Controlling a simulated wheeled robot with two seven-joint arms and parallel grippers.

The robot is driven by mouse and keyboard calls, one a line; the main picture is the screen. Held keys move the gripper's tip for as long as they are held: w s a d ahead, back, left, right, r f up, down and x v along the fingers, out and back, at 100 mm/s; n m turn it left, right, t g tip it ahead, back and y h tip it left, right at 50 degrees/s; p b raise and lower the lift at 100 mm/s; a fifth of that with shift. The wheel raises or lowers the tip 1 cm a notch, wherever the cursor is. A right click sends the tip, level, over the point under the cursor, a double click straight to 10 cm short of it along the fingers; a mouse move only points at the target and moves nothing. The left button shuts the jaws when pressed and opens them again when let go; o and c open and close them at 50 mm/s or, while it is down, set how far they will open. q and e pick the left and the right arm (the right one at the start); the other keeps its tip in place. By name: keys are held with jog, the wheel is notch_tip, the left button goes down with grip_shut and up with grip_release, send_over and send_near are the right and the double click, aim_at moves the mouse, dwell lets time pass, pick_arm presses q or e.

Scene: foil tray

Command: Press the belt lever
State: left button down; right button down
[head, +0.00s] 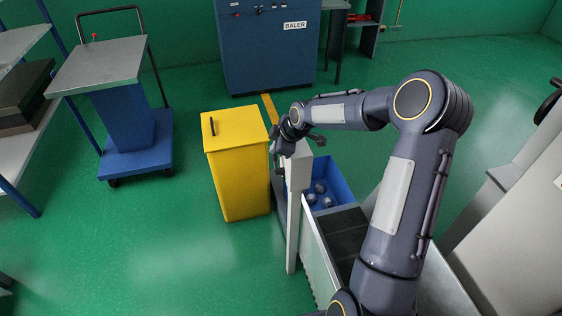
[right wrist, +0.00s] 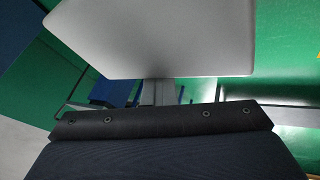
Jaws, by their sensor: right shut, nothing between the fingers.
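A grey box (head: 299,166) stands on a slim pale post (head: 292,235) beside the conveyor. My right gripper (head: 277,157) is at the left side of this box, pointing down, shut and empty. I cannot make out the belt lever; the gripper and the box may hide it. I cannot tell whether the gripper touches anything there. The dark conveyor belt (head: 346,236) runs behind my right arm, which covers part of it. In the right wrist view a plain grey surface (right wrist: 160,38) fills the upper middle, very close. My left gripper is not in view.
A yellow bin (head: 238,170) with a black handle stands just left of the gripper. A blue crate (head: 336,178) holding several grey lumps sits at the belt's end. A blue baler (head: 266,50) stands behind, a cart (head: 135,150) at left.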

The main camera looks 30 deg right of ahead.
jog(key=shift+w+d+r, duration=0.15)
jog(key=shift+d+r, duration=0.15)
jog(key=shift+r, duration=0.35)
jog(key=s+a+v, duration=0.1)
jog(key=v, duration=0.5)
jog(key=shift+d+b, duration=0.4)
jog(key=shift+b, duration=0.05)
jog(key=shift+s+r, duration=0.1)
jog(key=s+a+r+m, duration=0.3)
jog(key=s, duration=0.5)
jog(key=s+a+r+m, duration=0.3)
jog(key=s, duration=0.5)
jog(key=s+a+f+m+y, duration=0.1)
jog(key=s+a+m, duration=0.1)
jog(key=s, duration=0.5)
jog(key=s+a+f+m, duration=0.1)
jog(key=s+a+m, duration=0.2)
jog(key=s+m, duration=0.2)
jog(key=shift+s+a+f+y, duration=0.15)
jog(key=shift+s+a+y, duration=0.25)
jog(key=shift+s, duration=0.8)
